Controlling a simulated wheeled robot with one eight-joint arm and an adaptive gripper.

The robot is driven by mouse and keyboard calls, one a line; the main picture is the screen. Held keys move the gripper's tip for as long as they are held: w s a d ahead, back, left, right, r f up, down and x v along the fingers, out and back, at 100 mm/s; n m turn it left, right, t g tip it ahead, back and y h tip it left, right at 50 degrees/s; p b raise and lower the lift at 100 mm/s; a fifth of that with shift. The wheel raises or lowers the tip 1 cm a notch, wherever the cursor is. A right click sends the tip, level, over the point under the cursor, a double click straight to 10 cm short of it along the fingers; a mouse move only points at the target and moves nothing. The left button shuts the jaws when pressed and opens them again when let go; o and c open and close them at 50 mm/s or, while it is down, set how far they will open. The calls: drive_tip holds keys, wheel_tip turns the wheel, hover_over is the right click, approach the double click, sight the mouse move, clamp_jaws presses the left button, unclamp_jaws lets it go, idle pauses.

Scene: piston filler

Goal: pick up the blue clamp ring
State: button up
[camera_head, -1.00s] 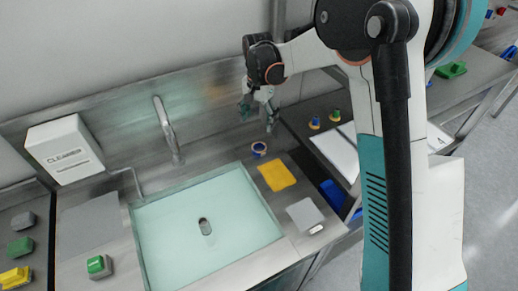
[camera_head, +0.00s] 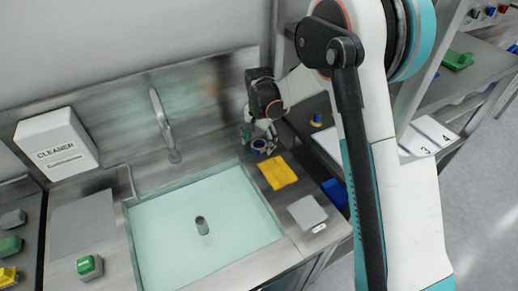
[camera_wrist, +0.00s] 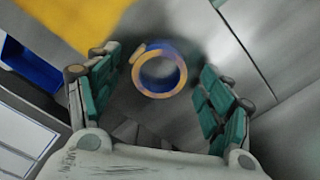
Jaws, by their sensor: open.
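The blue clamp ring (camera_wrist: 159,73) lies on the steel counter, with an orange-tan rim and a small tab at its upper left in the wrist view. In the head view the ring (camera_head: 259,145) is by the far right corner of the sink, partly behind my fingers. My gripper (camera_wrist: 158,97) is open, its teal-padded fingers on either side of the ring and apart from it. In the head view my gripper (camera_head: 259,134) is just above the ring. Its exact height over the counter is hard to tell.
A yellow cloth (camera_head: 278,172) lies right beside the ring. A grey pad (camera_head: 307,212) is nearer the front. The sink (camera_head: 180,240) holds a dark cylinder (camera_head: 202,225). The faucet (camera_head: 163,125) stands to the left. A blue bin (camera_head: 335,192) is off the counter's right edge.

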drive_tip(key=c, duration=1.2)
